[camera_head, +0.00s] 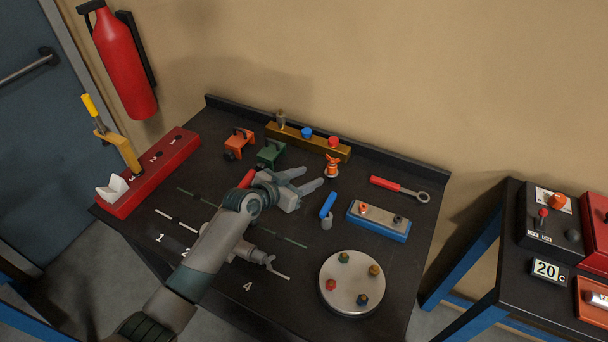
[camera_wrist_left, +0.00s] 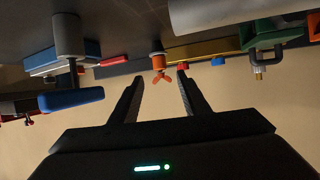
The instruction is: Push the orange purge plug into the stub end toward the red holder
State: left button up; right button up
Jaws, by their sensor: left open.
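The orange purge plug (camera_head: 332,166) has small wings on top and stands upright on the table behind the middle. My left gripper (camera_head: 312,178) is open and empty, its fingers pointing at the plug from the left, a little short of it. In the left wrist view the plug (camera_wrist_left: 158,65) shows just beyond the gap between the open fingers. The red holder (camera_head: 150,176) is a long slotted block at the table's left end. Grey tube pieces (camera_head: 243,250) lie partly behind my left arm; I cannot tell which part is the stub end. My right gripper is not in view.
A yellow rail (camera_head: 308,141) with blue and red caps stands behind the plug. Orange (camera_head: 239,143) and green (camera_head: 271,153) clamps stand to its left. A blue-handled valve (camera_head: 327,209), a blue block (camera_head: 379,223) and a round plate (camera_head: 352,283) lie to the front and right.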

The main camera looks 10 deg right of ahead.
aim_at(329, 169)
pick_arm(q)
jog(key=shift+s+r, duration=0.1)
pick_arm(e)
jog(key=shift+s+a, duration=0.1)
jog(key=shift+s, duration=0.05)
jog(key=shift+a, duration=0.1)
pick_arm(q)
jog(key=shift+b+x, duration=0.8)
jog(key=shift+x, duration=0.1)
jog(key=b+x, duration=0.8)
jog(key=x, duration=0.1)
jog(key=shift+a+f, duration=0.1)
jog(key=shift+f, duration=0.1)
jog(key=shift+w+d+f+b, duration=0.1)
jog(key=shift+w+d+b, duration=0.3)
jog(key=shift+d+b, duration=0.25)
jog(key=shift+a, duration=0.1)
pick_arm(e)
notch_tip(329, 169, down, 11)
